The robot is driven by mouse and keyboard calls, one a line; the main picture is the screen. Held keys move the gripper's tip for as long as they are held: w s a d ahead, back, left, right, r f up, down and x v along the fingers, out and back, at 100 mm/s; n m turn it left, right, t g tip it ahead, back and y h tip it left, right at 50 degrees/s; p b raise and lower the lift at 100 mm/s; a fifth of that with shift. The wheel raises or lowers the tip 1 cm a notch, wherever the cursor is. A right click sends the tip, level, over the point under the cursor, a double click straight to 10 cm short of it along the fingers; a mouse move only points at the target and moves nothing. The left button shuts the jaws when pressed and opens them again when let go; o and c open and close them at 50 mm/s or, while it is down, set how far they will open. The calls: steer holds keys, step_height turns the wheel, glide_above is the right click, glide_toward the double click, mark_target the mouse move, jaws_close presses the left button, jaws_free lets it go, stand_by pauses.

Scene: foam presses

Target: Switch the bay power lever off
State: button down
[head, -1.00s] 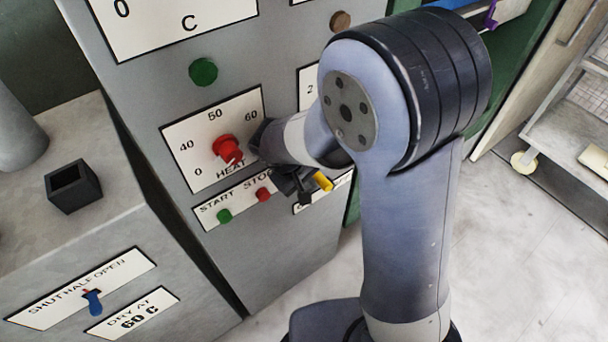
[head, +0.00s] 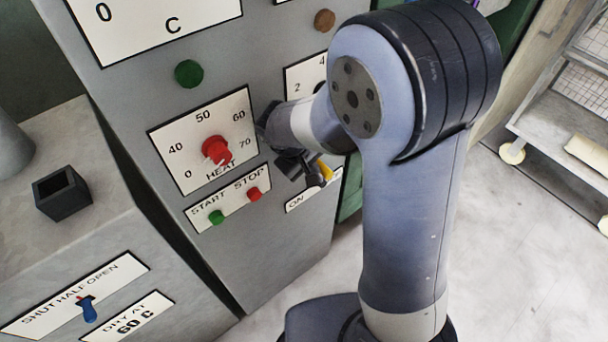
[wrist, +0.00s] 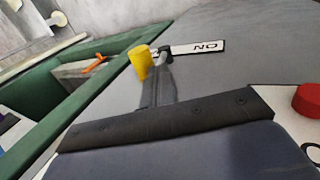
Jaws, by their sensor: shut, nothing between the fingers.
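The yellow-ended lever (head: 326,170) is on the grey panel, partly behind my gripper in the head view. In the wrist view its yellow grip (wrist: 140,62) stands just left of the fingers. The lever's white plate (head: 299,202) reads ON at its left end; the rest is hidden by my arm. It also shows in the wrist view (wrist: 203,47). My gripper (head: 313,176) is shut and empty, close beside the yellow grip. Its dark fingers (wrist: 163,72) point at the panel near the plate. I cannot tell whether they touch the lever.
A red HEAT knob (head: 216,150), a green START button (head: 217,217) and a red STOP button (head: 254,194) sit left of my gripper. A blue slide lever (head: 88,309) is on the lower left cabinet. A wheeled rack (head: 560,120) stands right.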

steer(key=w+d, duration=0.1)
steer(key=d+r, duration=0.1)
steer(key=shift+w+d, duration=0.4)
steer(key=shift+w+d+r, duration=0.1)
steer(key=shift+w+d, duration=0.35)
steer(key=shift+d, duration=0.2)
steer(key=shift+w+d, duration=0.45)
steer(key=shift+d, duration=0.15)
steer(key=b, duration=0.3)
glide_toward(323, 166)
steer(key=s+a+f, duration=0.3)
steer(key=a+f, duration=0.2)
steer(key=shift+d+f, duration=0.15)
steer(key=shift+d, duration=0.05)
steer(key=shift+w, duration=0.1)
